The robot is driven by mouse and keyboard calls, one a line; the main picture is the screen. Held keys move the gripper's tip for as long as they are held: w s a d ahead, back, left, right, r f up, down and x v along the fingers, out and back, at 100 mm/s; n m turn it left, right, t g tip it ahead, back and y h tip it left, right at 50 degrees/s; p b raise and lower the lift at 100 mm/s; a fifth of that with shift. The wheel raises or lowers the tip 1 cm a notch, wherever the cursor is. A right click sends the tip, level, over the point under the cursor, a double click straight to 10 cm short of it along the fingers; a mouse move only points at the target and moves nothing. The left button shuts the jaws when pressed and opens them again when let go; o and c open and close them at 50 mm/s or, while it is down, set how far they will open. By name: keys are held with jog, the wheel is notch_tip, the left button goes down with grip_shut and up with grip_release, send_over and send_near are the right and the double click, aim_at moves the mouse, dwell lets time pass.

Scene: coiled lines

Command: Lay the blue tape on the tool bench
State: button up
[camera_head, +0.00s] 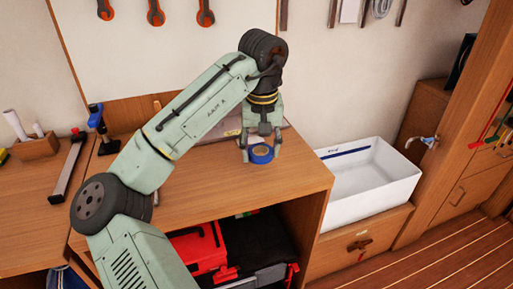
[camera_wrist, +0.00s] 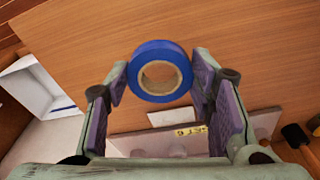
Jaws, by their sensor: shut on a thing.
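The blue tape (camera_head: 261,154) is a roll with a tan core, at the right part of the wooden tool bench (camera_head: 290,180) in the head view. My gripper (camera_head: 262,146) points down over the bench top with its fingers at the tape. In the wrist view the blue tape (camera_wrist: 160,71) sits between the two fingertips of my gripper (camera_wrist: 160,82), which are shut on its sides. The tape is at or just above the bench top; I cannot tell whether it touches.
A white basin (camera_head: 365,180) stands right of the bench. A clamp (camera_head: 98,128), a long metal tool (camera_head: 70,165) and a wooden block (camera_head: 38,146) are on the left. A red toolbox (camera_head: 200,250) is below. The bench's front right is clear.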

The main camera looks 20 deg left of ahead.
aim_at(258, 145)
jog(key=shift+w+a, duration=0.2)
jog(key=shift+w, duration=0.25)
jog(key=shift+w+a, duration=0.2)
jog(key=shift+w, duration=0.25)
jog(key=f, duration=0.1)
jog(key=f+p, duration=0.2)
jog(key=shift+w+a+f, duration=0.2)
jog(key=shift+w+a, duration=0.1)
jog(key=shift+w, duration=0.1)
jog(key=shift+f, duration=0.25)
jog(key=shift+f, duration=0.15)
jog(key=o, duration=1)
jog(key=r, duration=0.4)
jog(key=s+r+b, duration=0.1)
jog(key=r, duration=0.3)
jog(key=r+b, duration=0.1)
jog(key=r, duration=0.3)
jog(key=shift+s+d+r, duration=0.2)
jog(key=shift+d, duration=0.1)
